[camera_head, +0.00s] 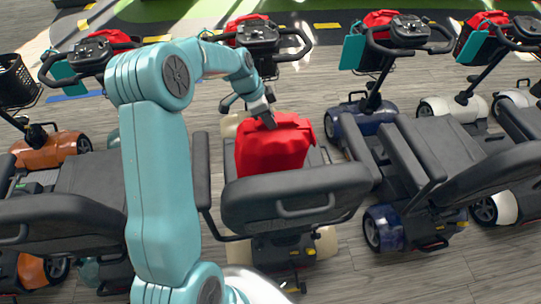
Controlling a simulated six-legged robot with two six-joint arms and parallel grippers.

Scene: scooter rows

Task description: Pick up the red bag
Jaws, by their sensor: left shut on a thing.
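A red bag (272,150) is on the seat of the middle scooter, behind its dark backrest (300,198), which hides the bag's lower part. My left arm comes in from the left and reaches over to the bag. My left gripper (267,119) is shut on the top of the red bag. I cannot tell whether the bag is lifted clear of the seat. My right gripper is not in view.
Scooters stand in rows on both sides, with an orange one (50,148) at left and a blue one (384,228) at right. More red bags hang at handlebars, such as one at upper right (380,19). Armrests flank the middle seat.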

